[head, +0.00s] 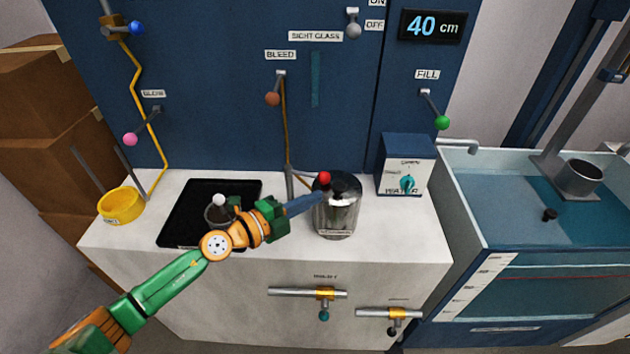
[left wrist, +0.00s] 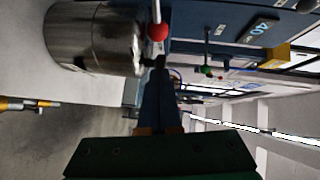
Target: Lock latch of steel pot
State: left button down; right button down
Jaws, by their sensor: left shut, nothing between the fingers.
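The steel pot (head: 337,218) stands upright on the white counter, with a dark lid and a red ball knob (head: 324,178) on its latch lever at the upper left. My left gripper (head: 318,198) comes in from the left, its fingers shut and empty, with the tips at the pot's upper left side just below the red knob. In the left wrist view the pot (left wrist: 85,38) lies sideways at the upper left, and the red knob (left wrist: 158,32) is just beyond my shut fingertips (left wrist: 160,65). I cannot tell whether the tips touch the latch. My right gripper is not in view.
A black tray (head: 175,225) is left of the pot, partly behind my left arm. A yellow ring-shaped container (head: 120,206) is farther left. A bleed pipe (head: 289,165) rises behind the pot. A blue-and-white heater box (head: 407,170) stands to its right, before a water tank (head: 500,200).

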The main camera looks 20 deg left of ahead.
aim_at(326, 181)
pick_arm(q)
jog(key=w+b, duration=0.1)
jog(key=w, duration=0.1)
jog(key=w+f+b, duration=0.1)
jog(key=w, duration=0.1)
jog(key=shift+w+a+b, duration=0.15)
jog(key=shift+a+b, duration=0.05)
jog(key=shift+b, duration=0.1)
jog(key=shift+r, duration=0.1)
jog(key=shift+w+d+r+p, duration=0.15)
jog(key=shift+w+p, duration=0.15)
jog(key=shift+w+d, duration=0.15)
jog(key=shift+w, duration=0.3)
jog(key=shift+w+d+f, duration=0.15)
jog(key=shift+w+f, duration=0.05)
jog(key=shift+w, duration=0.3)
jog(key=shift+s, duration=0.1)
